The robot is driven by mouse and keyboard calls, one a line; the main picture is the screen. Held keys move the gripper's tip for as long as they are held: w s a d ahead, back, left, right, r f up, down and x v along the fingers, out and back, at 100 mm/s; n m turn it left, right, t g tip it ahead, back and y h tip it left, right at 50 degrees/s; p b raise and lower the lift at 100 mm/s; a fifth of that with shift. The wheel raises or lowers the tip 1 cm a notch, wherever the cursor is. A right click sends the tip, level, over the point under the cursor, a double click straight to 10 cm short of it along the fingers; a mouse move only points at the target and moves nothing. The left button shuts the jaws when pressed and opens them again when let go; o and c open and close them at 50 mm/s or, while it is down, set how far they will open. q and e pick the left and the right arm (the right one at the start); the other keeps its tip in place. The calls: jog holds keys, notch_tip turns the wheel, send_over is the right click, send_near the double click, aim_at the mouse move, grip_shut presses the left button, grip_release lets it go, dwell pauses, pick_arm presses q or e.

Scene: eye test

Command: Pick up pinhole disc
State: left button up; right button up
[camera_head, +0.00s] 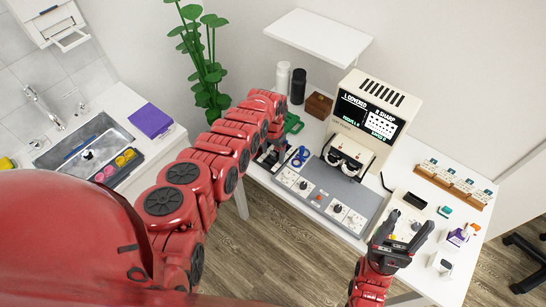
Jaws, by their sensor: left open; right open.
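I cannot single out the pinhole disc for sure. Dark round pieces (350,168) sit at the white twin-eyepiece front of the eye test machine (379,97); they are too small to tell apart. My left gripper (271,157) is over the table's left part, beside a blue looped object (300,156), apart from the eyepieces. Its fingers are small and partly hidden by my arm, and I see nothing held. My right gripper (406,230) is open and empty, fingers pointing up in the picture, at the table's front right.
A grey panel with knobs (327,192) lies before the machine. A green tray (293,124), wooden box (318,105) and two bottles (298,86) stand at back left. A sink (84,147) is far left.

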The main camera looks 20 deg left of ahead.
pick_arm(q)
grip_shut()
dwell(0.4)
jog(key=shift+r, duration=0.1)
